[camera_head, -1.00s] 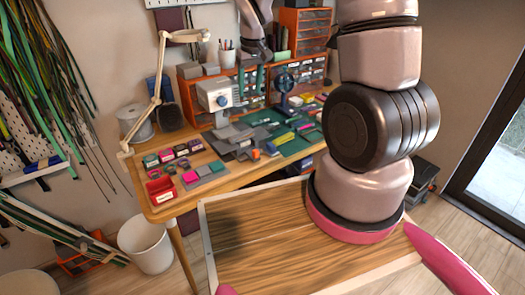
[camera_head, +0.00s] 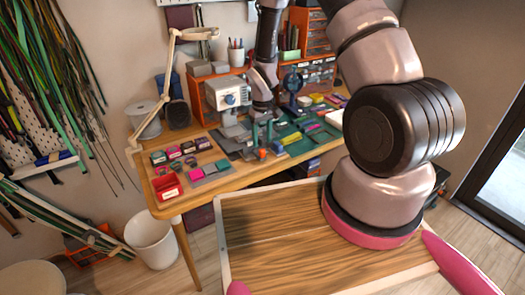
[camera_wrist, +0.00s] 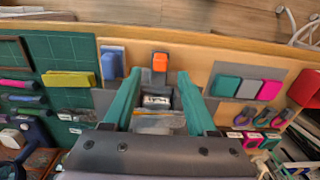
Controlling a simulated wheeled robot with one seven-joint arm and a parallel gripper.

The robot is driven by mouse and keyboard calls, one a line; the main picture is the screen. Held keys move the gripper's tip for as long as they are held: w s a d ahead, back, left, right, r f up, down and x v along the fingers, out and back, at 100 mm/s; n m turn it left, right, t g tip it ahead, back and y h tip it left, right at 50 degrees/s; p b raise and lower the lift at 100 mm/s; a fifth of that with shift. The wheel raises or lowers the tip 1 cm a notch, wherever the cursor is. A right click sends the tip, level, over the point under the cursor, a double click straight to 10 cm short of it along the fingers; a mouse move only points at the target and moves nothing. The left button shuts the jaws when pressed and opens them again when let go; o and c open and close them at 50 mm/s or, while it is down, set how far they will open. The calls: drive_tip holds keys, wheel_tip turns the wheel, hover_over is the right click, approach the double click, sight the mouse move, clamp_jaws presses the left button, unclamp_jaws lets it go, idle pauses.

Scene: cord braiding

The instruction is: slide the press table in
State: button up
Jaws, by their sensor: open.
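My gripper (camera_head: 263,133) points down over the bench, just right of the press. In the wrist view my gripper (camera_wrist: 157,84) has its teal fingers spread, with a small dark grey block (camera_wrist: 156,101) bearing a white label between them. Whether the fingers touch it I cannot tell. An orange block (camera_wrist: 160,61) sits just beyond the fingertips.
A blue block (camera_wrist: 111,63) and a green cutting mat (camera_wrist: 55,50) lie left of the fingers. Teal, grey and pink blocks (camera_wrist: 247,88) lie to the right. A lamp (camera_head: 160,80) stands at the bench's left. The bench's front strip (camera_head: 235,181) is mostly clear.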

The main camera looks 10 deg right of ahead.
sight(262, 150)
wheel_tip(262, 150, down, 6)
drive_tip(key=shift+r, duration=0.15)
idle(0.3)
